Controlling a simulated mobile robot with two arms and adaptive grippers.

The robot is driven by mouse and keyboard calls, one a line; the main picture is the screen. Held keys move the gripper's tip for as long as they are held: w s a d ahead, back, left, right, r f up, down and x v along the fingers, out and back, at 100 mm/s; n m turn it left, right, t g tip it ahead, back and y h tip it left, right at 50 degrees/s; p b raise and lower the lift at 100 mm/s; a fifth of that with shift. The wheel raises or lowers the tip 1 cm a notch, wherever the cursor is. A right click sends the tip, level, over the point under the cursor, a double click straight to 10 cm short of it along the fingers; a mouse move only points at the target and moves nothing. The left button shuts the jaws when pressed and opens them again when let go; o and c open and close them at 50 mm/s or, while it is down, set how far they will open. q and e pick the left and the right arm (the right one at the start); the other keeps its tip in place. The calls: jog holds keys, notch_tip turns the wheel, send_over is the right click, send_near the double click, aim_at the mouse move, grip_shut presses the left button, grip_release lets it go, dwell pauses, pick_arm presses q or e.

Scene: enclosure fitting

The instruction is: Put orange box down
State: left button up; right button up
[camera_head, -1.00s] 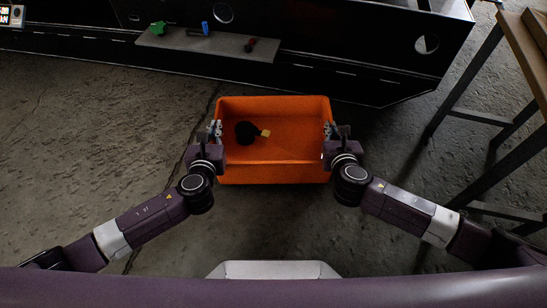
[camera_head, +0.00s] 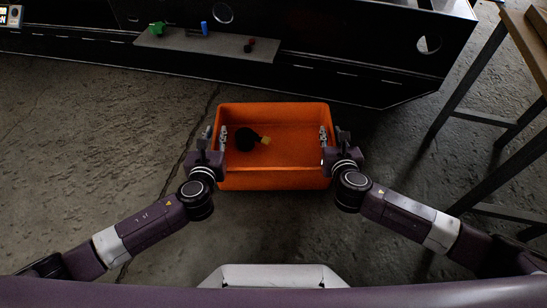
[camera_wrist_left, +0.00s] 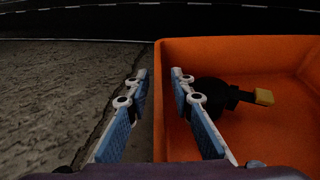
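The orange box (camera_head: 275,178) appears to rest level on the concrete floor, in the middle of the head view. A round black object with a yellow end (camera_head: 245,139) lies inside it. My left gripper (camera_head: 213,138) is open around the box's left wall. In the left wrist view its blue-padded fingers (camera_wrist_left: 158,95) stand apart, one outside and one inside the orange wall (camera_wrist_left: 162,130), with a gap outside the wall. My right gripper (camera_head: 331,137) looks open around the right wall, one finger inside and one outside.
A dark cabinet (camera_head: 330,80) stands beyond the box, with a grey shelf (camera_head: 220,45) holding a green item (camera_head: 157,29), a blue item (camera_head: 204,28) and a small dark red item (camera_head: 249,46). A table with dark legs (camera_head: 465,90) stands at right. The floor at left is clear.

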jog(key=shift+s+r, duration=0.15)
jog(key=shift+s, duration=0.35)
pick_arm(q)
jog(key=v, duration=1.2)
pick_arm(e)
jog(key=v, duration=1.1)
pick_arm(q)
jog(key=shift+f, duration=0.1)
